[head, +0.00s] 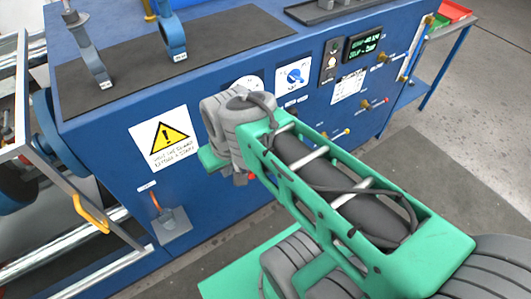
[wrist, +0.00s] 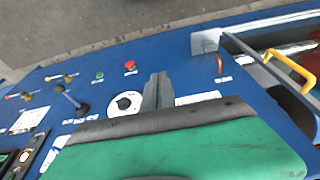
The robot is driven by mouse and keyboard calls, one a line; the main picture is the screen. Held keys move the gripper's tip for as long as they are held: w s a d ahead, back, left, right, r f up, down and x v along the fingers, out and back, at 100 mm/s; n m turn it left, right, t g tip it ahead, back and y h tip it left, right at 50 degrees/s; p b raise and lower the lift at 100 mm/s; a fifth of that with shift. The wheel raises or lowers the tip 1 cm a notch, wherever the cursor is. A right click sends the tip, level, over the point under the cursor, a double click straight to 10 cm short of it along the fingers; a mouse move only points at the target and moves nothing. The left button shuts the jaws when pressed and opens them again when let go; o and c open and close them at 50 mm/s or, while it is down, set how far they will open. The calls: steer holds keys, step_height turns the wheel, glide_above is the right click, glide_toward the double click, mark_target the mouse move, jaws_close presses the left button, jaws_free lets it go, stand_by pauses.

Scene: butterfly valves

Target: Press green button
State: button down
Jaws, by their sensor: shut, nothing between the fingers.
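The small green button (wrist: 99,76) sits on the blue panel in the wrist view, left of the red button (wrist: 130,66). In the head view my arm hides the green button, and a bit of red (head: 250,177) shows beside my wrist. My gripper (wrist: 158,76) is shut and empty in front of the panel. In the wrist view its grey fingers appear right of the green button and below the red one. I cannot tell their distance from the panel. In the head view the fingers are mostly hidden behind my wrist.
A white dial (wrist: 124,103) and a black lever (wrist: 82,108) are close to my fingers. Yellow-handled valves (head: 375,103) are at the panel's right. A warning sign (head: 166,139) and a yellow guard handle (head: 91,213) are to the left.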

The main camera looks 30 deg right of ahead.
steer(key=w+d+f+m+t+y+b, duration=0.1)
steer(key=w+d+f+m+b, duration=0.1)
steer(key=w+d+f+b, duration=0.45)
steer(key=w+d+f+m+y+b, duration=0.1)
steer(key=d+f+m+b, duration=0.2)
steer(key=f, duration=0.7)
steer(key=w+d+f+m+t+y+b, duration=0.1)
steer(key=w+d+f+m+b, duration=0.1)
steer(key=w+d+f+b, duration=0.45)
steer(key=s+d+f+m+t+h+b, duration=0.1)
steer(key=s+d+f+m+t+b, duration=0.2)
steer(key=d+f, duration=0.5)
steer(key=s+d+f+m+t+h+b, duration=0.1)
steer(key=s+d+f+m+t+b, duration=0.3)
steer(key=d, duration=0.8)
steer(key=s+f+m+t, duration=0.2)
steer(key=s+f+m, duration=0.1)
steer(key=m, duration=0.1)
steer(key=shift+s+d+f+h, duration=0.35)
steer(key=shift+h, duration=0.05)
steer(key=r+b+x, duration=0.1)
steer(key=b+x, duration=0.2)
steer(key=x, duration=1.1)
steer(key=shift+w+r, duration=0.2)
steer(key=shift+r, duration=0.05)
